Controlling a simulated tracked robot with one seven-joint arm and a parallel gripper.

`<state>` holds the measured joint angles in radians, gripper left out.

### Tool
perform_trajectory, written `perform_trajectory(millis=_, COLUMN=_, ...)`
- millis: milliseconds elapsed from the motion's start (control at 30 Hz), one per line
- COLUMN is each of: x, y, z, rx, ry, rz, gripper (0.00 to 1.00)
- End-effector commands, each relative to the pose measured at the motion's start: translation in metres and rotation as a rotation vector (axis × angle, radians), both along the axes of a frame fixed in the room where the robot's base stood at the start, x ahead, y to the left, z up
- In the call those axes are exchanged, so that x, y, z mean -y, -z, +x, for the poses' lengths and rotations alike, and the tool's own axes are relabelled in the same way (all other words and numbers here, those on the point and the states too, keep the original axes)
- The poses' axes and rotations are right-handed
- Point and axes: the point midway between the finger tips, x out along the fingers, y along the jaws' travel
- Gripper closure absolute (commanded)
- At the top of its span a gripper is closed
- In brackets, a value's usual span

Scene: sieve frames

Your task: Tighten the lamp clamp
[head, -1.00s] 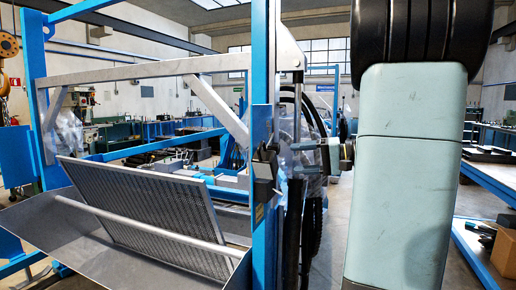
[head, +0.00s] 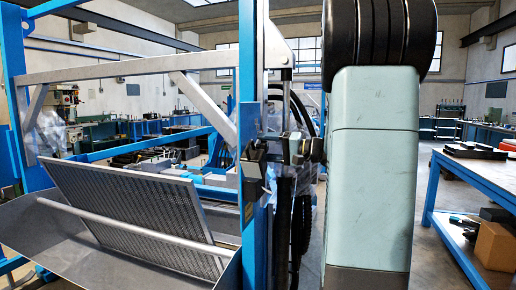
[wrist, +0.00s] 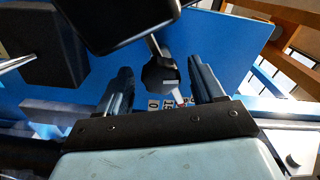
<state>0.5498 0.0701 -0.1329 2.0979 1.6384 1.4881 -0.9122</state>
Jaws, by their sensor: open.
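In the wrist view, a black knob (wrist: 160,76) on a pale stem sits between the two fingers of my gripper (wrist: 161,70), with a gap on each side. My gripper is open. A black boxy part (wrist: 115,18) is just above the knob, partly cut off; I cannot tell whether it is the lamp. In the head view, a dark clamp fitting (head: 256,162) is mounted on the blue post (head: 254,85). My gripper (head: 292,150) is just right of the post, small and partly lost among dark hoses.
A perforated sieve panel (head: 150,215) leans in a grey metal trough (head: 65,245) at left. Black hoses (head: 300,225) hang behind the post. A blue workbench (head: 470,183) with a cardboard box (head: 496,246) stands at right. Another dark block (wrist: 40,50) is at the wrist view's upper left.

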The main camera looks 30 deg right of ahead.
Motion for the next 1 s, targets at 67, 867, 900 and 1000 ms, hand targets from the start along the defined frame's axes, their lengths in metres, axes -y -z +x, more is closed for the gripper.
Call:
perform_trajectory(millis=67, x=-0.007, y=0.000, z=0.008, rx=0.000, ry=0.000, rz=0.000, gripper=0.32)
perform_trajectory(millis=867, x=-0.020, y=0.000, z=0.021, rx=0.000, ry=0.002, rz=0.000, gripper=0.56)
perform_trajectory(millis=900, x=-0.020, y=0.000, z=0.021, rx=0.000, ry=0.002, rz=0.000, gripper=0.60)
perform_trajectory(millis=1000, x=-0.020, y=0.000, z=0.021, rx=0.000, ry=0.002, rz=0.000, gripper=0.70)
